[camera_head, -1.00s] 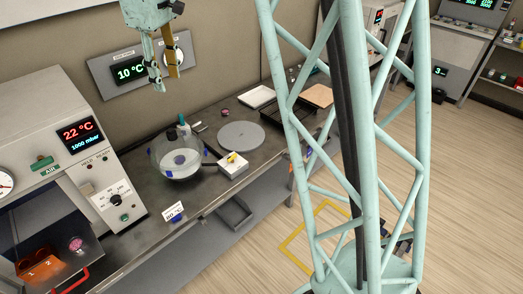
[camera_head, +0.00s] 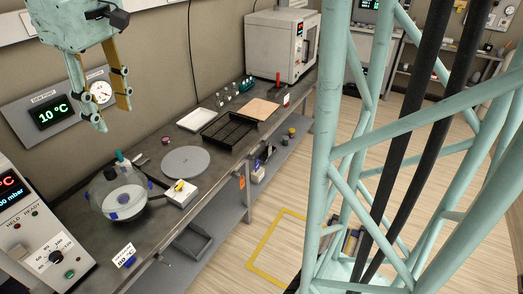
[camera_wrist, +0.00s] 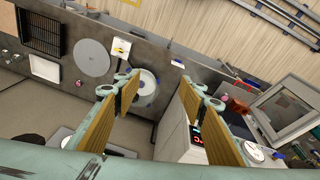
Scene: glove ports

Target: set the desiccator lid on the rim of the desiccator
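The desiccator (camera_head: 118,197) is a round clear glass vessel with blue parts, standing on the dark bench at the lower left of the head view. A flat grey disc (camera_head: 186,162) lies on the bench just beyond it, apart from it; it looks like the lid, but I cannot be sure. My gripper (camera_head: 112,117) hangs high above the bench at the upper left, open and empty. In the wrist view, the desiccator (camera_wrist: 148,86) shows between my spread fingers (camera_wrist: 160,82), partly hidden by one of them. The grey disc (camera_wrist: 92,58) is to their left.
A small white box (camera_head: 181,195) with a yellow item stands beside the desiccator. A black rack (camera_head: 229,131), a white tray (camera_head: 196,119) and a tan board (camera_head: 262,109) lie farther along the bench.

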